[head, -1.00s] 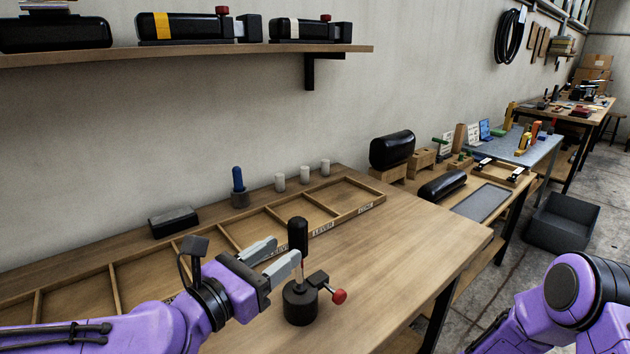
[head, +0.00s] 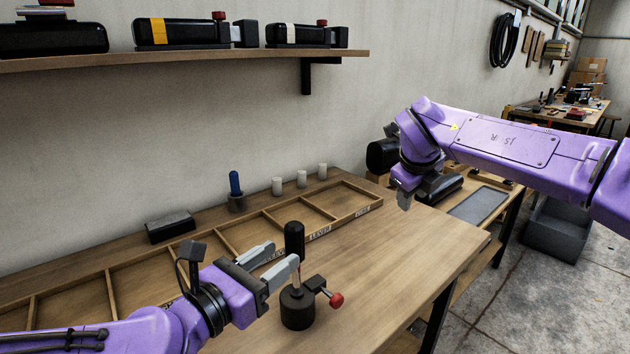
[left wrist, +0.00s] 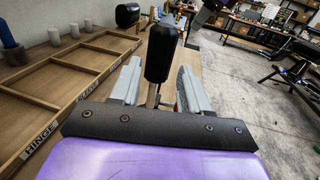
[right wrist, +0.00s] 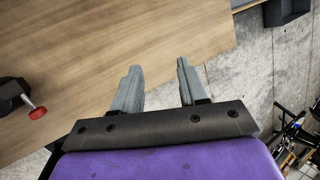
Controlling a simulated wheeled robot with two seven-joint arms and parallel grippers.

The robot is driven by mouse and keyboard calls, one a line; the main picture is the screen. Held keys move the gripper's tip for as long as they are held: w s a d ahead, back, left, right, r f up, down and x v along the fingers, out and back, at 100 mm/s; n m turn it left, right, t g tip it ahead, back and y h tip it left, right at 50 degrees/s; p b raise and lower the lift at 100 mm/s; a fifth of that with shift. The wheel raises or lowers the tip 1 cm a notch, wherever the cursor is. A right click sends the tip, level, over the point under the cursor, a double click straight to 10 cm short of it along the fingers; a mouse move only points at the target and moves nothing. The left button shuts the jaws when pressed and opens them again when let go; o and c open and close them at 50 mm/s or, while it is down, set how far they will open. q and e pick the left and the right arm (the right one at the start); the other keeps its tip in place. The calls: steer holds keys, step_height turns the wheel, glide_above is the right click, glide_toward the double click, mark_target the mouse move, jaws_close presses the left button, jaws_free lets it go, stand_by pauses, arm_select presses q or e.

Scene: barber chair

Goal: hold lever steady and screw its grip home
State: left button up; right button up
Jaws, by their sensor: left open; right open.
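The lever stands upright on the bench, with its black grip (head: 294,242) on top of a thin metal rod. Its lower end is in a round black base (head: 297,308) that has a side clamp with a red knob (head: 336,300). My left gripper (head: 282,262) is open, its fingers on either side of the lever just below the grip. In the left wrist view the grip (left wrist: 161,52) rises between the two fingers, with gaps beside it. My right gripper (right wrist: 158,85) is open and empty above the bench's right edge. The red knob also shows in the right wrist view (right wrist: 37,113).
A divided wooden tray (head: 345,215) with labels runs along the back of the bench. A blue-handled tool (head: 235,183), white cylinders (head: 302,179) and a dark block (head: 170,226) stand behind it. The bench right of the lever is clear.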

mark_target(294, 282)
arm_select(q)
steer(key=shift+a, duration=0.1)
steer(key=shift+f, duration=0.2)
steer(key=f, duration=0.8)
steer(key=shift+w+d, duration=0.2)
steer(key=x, duration=0.6)
steer(key=shift+w+d+r, duration=0.15)
steer(key=shift+d, duration=0.05)
steer(key=shift+w+d, duration=0.15)
steer(key=shift+w, duration=0.1)
arm_select(e)
steer(key=s+a+r+n+g+y, duration=0.1)
steer(key=s+a+r, duration=0.2)
steer(key=a, duration=0.4)
steer(key=s+a+r+y, duration=0.2)
steer(key=s+a+r, duration=0.1)
steer(key=s+a, duration=0.3)
steer(key=s+a+r+n+g+y, duration=0.1)
steer(key=s+a+r, duration=0.3)
steer(key=a, duration=0.5)
steer(key=shift+s+n+g+y, duration=0.3)
steer(key=shift+y, duration=0.4)
arm_select(q)
jaws_close()
arm_select(e)
steer(key=shift+d+f, duration=0.1)
